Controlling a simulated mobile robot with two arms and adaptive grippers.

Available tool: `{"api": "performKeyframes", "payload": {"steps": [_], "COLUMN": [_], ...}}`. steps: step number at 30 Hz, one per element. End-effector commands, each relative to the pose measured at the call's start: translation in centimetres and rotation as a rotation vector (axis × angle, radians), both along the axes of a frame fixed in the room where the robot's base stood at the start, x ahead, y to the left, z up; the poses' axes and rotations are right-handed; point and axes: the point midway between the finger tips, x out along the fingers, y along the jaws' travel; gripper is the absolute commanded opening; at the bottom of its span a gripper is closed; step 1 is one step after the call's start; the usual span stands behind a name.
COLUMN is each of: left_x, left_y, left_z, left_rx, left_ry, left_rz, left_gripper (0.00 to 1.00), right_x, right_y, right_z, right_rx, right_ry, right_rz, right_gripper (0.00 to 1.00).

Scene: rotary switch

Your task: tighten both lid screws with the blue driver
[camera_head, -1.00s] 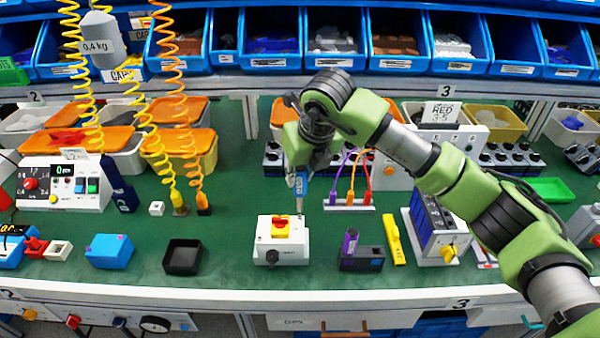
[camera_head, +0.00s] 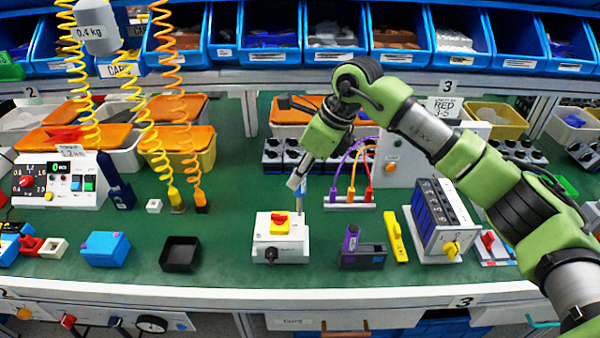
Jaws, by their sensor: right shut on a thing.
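The white switch box (camera_head: 297,248) with a yellow plate and red rotary knob (camera_head: 280,220) stands on the green bench. A black knob sits on its front. My right gripper (camera_head: 297,184) is shut on the blue driver (camera_head: 307,188), mostly hidden by the fingers. The driver's thin shaft (camera_head: 299,203) points down at the box's back right corner. I cannot tell whether its tip touches the lid. The lid screws are too small to make out. My left gripper is not in view.
A dark holder (camera_head: 362,259) with a purple-handled tool (camera_head: 351,238) and a yellow tool (camera_head: 395,238) stand right of the box. A black tray (camera_head: 180,254) and blue box (camera_head: 105,249) lie left. Coiled hoses hang at the left. Bench is clear around the black tray.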

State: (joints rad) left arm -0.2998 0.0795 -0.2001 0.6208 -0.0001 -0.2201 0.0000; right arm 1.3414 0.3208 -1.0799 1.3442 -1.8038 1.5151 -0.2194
Motion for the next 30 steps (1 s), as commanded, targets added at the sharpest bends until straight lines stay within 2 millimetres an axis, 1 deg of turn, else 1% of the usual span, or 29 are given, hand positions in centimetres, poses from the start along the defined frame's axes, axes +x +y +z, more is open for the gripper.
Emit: {"api": "performKeyframes", "payload": {"steps": [21, 25, 30], "left_x": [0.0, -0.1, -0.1], "left_y": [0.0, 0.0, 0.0], "left_z": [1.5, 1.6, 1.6], "left_rx": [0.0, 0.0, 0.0], "left_ry": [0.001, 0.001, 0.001], "left_rz": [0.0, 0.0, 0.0], "left_gripper": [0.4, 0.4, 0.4], "right_x": [0.1, 0.1, 0.1], "right_y": [0.1, 0.1, 0.1], "right_z": [0.2, 0.1, 0.1], "right_rx": [0.001, 0.0, 0.0], "right_ry": [0.001, 0.0, -0.002], "right_rz": [0.627, 0.678, 0.685], "right_gripper": [0.0, 0.0, 0.0]}}
